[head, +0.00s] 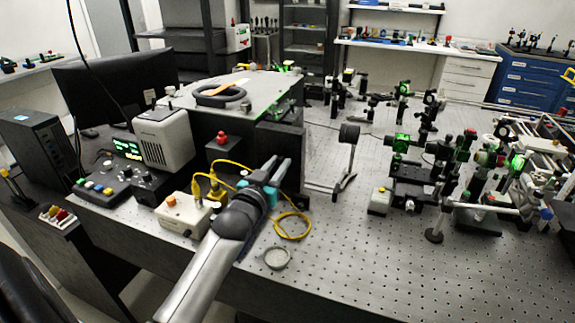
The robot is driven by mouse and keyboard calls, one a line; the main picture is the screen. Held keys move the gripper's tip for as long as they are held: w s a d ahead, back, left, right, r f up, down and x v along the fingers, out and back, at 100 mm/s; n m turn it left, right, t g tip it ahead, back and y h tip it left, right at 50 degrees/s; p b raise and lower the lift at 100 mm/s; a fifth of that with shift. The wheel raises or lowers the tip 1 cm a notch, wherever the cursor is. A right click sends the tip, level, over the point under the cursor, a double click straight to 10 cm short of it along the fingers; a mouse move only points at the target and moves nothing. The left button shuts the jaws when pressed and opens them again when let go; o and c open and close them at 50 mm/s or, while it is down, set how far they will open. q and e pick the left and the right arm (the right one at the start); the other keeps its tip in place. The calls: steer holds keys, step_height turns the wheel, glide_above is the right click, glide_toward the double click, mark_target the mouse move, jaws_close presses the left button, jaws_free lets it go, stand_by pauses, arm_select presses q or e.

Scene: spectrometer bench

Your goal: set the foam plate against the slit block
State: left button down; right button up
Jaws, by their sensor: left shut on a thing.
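My left gripper (274,171), with teal fingers, reaches in from the bottom over the front of the bench. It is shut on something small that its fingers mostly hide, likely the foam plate. Just beyond the fingers stands a dark upright block (283,140) at the end of the large grey-topped housing (262,91). I cannot tell for sure whether this is the slit block, or whether the held thing touches it. My right gripper is not in view.
A control box with yellow cables (184,213) stands left of my gripper. A yellow cable loop (292,226) and a round ring (276,258) lie nearby. The front right bench surface (370,265) is clear.

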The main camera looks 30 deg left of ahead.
arm_select(q)
steer(key=shift+a, duration=0.25)
steer(key=c, duration=0.7)
jaws_free()
steer(key=shift+s, duration=0.15)
steer(key=p+v, duration=0.1)
steer(key=v, duration=1.4)
steer(key=shift+d, duration=0.15)
